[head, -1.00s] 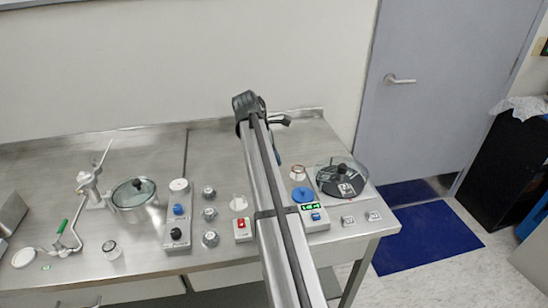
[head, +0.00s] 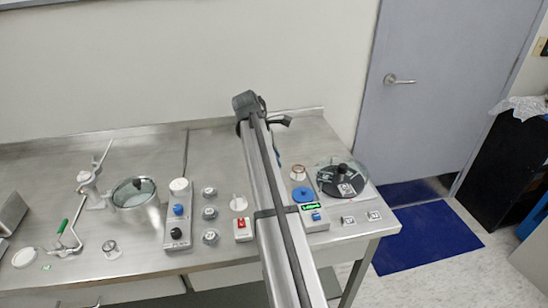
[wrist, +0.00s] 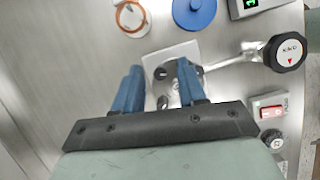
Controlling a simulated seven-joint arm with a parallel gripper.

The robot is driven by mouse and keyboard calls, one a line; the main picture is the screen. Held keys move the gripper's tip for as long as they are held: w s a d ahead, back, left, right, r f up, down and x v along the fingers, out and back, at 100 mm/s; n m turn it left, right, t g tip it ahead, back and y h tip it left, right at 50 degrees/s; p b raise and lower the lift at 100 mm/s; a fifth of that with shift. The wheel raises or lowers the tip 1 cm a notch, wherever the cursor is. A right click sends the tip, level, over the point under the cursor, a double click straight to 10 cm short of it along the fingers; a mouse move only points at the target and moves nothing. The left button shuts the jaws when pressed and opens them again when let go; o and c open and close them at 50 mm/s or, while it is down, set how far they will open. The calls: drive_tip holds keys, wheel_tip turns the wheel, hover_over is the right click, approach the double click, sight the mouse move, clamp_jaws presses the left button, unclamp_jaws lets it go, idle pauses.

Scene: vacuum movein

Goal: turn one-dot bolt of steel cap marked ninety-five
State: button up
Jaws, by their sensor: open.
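Three small steel caps stand in a column on the bench in the head view: back (head: 209,192), middle (head: 210,213) and front (head: 210,238). Their numbers and bolt dots are too small to read. In the wrist view a steel cap (wrist: 272,140) with a dark centre lies at the lower right, apart from my gripper. My gripper (wrist: 158,100) is open, with its two blue fingers apart. Just ahead of the fingers is a steel fitting on a white plate (wrist: 160,60). My arm hides the gripper in the head view.
A lever with a black-rimmed knob (wrist: 285,52) reaches right from the fitting. A red switch (head: 242,228), a blue disc (head: 303,195) and a green display (head: 311,208) are close by. A glass-covered rotor (head: 340,182) stands at the right. Bare steel bench lies behind the caps.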

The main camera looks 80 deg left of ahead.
drive_tip(key=shift+r, duration=0.1)
drive_tip(key=v, duration=1.3)
drive_tip(key=shift+s+r, duration=0.2)
drive_tip(key=shift+r, duration=0.1)
drive_tip(key=shift+w+r, duration=0.1)
drive_tip(key=w+f+n, duration=0.1)
drive_tip(key=f+n, duration=0.1)
drive_tip(key=f, duration=0.2)
drive_tip(key=w+f+n+y, duration=0.1)
drive_tip(key=w+f+n, duration=0.1)
drive_tip(key=f, duration=0.2)
drive_tip(key=w+d+f+n+y, duration=0.1)
drive_tip(key=w+f+n, duration=0.1)
drive_tip(key=f, duration=0.3)
drive_tip(key=shift+w+f, duration=0.1)
idle(0.5)
drive_tip(key=shift+c, duration=0.4)
clamp_jaws()
